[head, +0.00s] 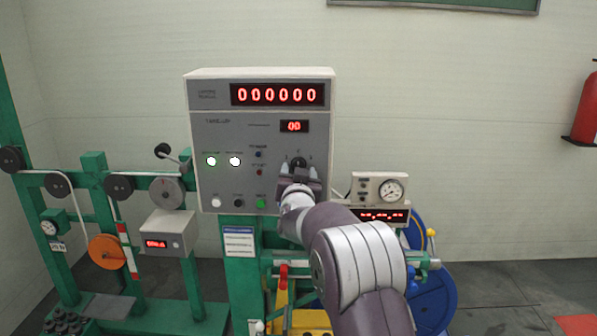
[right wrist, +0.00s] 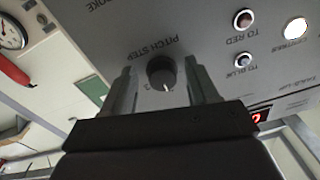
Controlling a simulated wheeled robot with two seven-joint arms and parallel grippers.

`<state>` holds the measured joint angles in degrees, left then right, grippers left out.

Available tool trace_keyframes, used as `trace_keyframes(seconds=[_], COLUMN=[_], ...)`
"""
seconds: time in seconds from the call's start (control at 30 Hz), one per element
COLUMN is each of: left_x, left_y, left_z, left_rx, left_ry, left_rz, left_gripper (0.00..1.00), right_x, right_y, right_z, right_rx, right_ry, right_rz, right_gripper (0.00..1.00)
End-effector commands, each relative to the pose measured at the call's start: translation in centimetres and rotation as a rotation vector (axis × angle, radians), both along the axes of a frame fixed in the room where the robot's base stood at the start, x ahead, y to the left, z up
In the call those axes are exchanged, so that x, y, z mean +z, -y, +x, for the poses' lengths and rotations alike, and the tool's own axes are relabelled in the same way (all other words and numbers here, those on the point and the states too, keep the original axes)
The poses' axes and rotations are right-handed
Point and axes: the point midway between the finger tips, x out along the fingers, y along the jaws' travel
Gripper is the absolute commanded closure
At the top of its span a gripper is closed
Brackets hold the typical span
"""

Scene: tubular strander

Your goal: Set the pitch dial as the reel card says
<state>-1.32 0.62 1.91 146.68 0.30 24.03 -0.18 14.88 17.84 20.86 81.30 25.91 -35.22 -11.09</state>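The pitch dial (right wrist: 161,72) is a round black knob under the label "PITCH STEP" on the grey control panel. In the right wrist view, which shows the panel upside down, its white pointer mark faces the bottom of the picture. My right gripper (right wrist: 159,78) is open, with one finger on each side of the dial and a gap to it. In the head view my right gripper (head: 299,176) covers the lower part of the dial (head: 298,162). A white card with a blue header (head: 238,242) hangs below the panel; its text is too small to read. My left gripper is out of view.
The panel (head: 225,135) has a red counter showing zeros (head: 280,94), a small red display (head: 294,126), lit white lamps and several buttons close to the dial. A gauge box (head: 379,188) stands to the right. A green frame with pulleys (head: 119,187) is at the left.

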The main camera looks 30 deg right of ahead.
Motion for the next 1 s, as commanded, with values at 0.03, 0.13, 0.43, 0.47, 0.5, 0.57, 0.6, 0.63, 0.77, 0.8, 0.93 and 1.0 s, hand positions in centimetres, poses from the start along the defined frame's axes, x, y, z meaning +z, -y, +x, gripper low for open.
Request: trace_keyframes(seconds=[0.03,0.13,0.43,0.47,0.5,0.57,0.6,0.63,0.77,0.8,0.93,1.0], left_x=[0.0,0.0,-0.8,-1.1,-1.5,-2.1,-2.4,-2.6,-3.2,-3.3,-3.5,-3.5], left_y=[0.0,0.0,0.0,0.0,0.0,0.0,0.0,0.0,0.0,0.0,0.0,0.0], left_z=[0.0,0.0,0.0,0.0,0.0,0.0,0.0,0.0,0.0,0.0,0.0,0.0], left_rx=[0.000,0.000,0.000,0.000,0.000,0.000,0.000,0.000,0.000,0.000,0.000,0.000], left_ry=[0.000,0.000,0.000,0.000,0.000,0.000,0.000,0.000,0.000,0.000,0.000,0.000], left_rz=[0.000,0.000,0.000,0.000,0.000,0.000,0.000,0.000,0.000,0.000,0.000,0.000], left_gripper=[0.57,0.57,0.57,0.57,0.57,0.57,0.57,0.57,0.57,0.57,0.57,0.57], right_x=[0.3,0.5,0.4,0.3,0.2,0.0,0.0,-0.1,-0.3,-0.3,-0.2,-0.2], right_y=[0.0,0.0,-0.8,-1.2,-1.7,-2.5,-3.0,-3.5,-5.0,-5.4,-6.1,-6.2], right_z=[0.0,0.0,-1.5,-2.1,-2.9,-4.4,-5.4,-6.1,-8.8,-9.5,-10.8,-11.0], right_rx=[0.000,-0.001,-0.001,0.000,0.001,0.001,0.000,0.001,0.001,0.002,0.000,0.000], right_ry=[0.006,0.008,0.013,0.014,0.014,0.014,0.015,0.014,0.012,0.011,0.009,0.009], right_rz=[-0.002,-0.004,-0.005,-0.006,-0.006,-0.006,-0.005,-0.005,-0.004,-0.004,-0.004,-0.004], right_gripper=[0.40,0.40,0.40,0.40,0.40,0.40,0.40,0.40,0.40,0.40,0.40,0.40])
